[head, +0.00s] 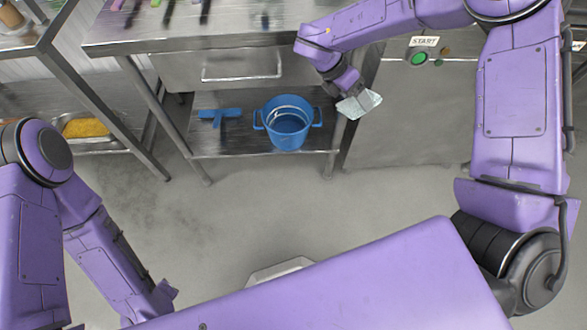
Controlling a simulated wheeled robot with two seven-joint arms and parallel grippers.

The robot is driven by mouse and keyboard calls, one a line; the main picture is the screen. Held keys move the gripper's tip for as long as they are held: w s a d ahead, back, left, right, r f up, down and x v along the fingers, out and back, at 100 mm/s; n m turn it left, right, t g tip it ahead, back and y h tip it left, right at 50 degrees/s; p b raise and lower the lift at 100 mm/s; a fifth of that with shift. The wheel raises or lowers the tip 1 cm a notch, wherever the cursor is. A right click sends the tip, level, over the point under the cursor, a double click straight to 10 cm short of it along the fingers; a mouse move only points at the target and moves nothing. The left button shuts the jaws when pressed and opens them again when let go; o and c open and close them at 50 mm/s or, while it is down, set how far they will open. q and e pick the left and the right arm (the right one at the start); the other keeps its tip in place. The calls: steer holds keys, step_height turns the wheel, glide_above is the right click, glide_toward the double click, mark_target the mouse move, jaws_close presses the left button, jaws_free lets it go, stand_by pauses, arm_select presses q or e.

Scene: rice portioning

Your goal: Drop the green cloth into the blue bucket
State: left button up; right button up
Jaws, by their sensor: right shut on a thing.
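My right gripper (350,92) is shut on a pale, whitish-green cloth (362,105), which hangs out from its fingertips. The blue bucket (287,128) stands upright on the lower shelf of the steel table, with a handle on each side and its top open. The gripper and cloth are to the right of the bucket and higher in the picture, apart from it. My left arm is at the left edge; its gripper fingers do not show.
A blue squeegee-like tool (219,115) lies left of the bucket on the lower shelf (240,143). A drawer (240,68) and tabletop (130,30) are above. A steel cabinet with a green START button (418,58) stands right. The floor ahead is clear.

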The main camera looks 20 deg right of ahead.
steer(key=f+n+t+b, duration=0.1)
steer(key=f+n, duration=0.1)
steer(key=f+n+t+h+b, duration=0.1)
steer(key=f+n, duration=0.1)
steer(key=w+a+f+n+t+b, duration=0.1)
steer(key=f+n, duration=0.2)
steer(key=shift+w+t+h+b, duration=0.1)
steer(key=shift+t+h+b, duration=0.2)
steer(key=shift+t, duration=0.1)
steer(key=s+a+f+n+t+y+b, duration=0.2)
steer(key=a+f+n+t+y+b, duration=0.45)
steer(key=n, duration=0.45)
steer(key=s+a+f+n+t+y+b, duration=0.2)
steer(key=a+f+n+t+y+b, duration=0.2)
steer(key=a+f+n+b, duration=0.45)
arm_select(q)
step_height(320, 180, down, 23)
steer(key=b, duration=0.2)
steer(key=shift+b, duration=0.3)
arm_select(e)
steer(key=w+d+f+n, duration=0.1)
steer(key=w+d, duration=0.1)
steer(key=w, duration=1)
steer(key=w+d+f, duration=0.1)
steer(key=w+d, duration=0.2)
steer(key=w, duration=0.9)
steer(key=shift+d+f+n, duration=0.15)
steer(key=shift+d+n, duration=0.15)
steer(key=shift+n, duration=0.05)
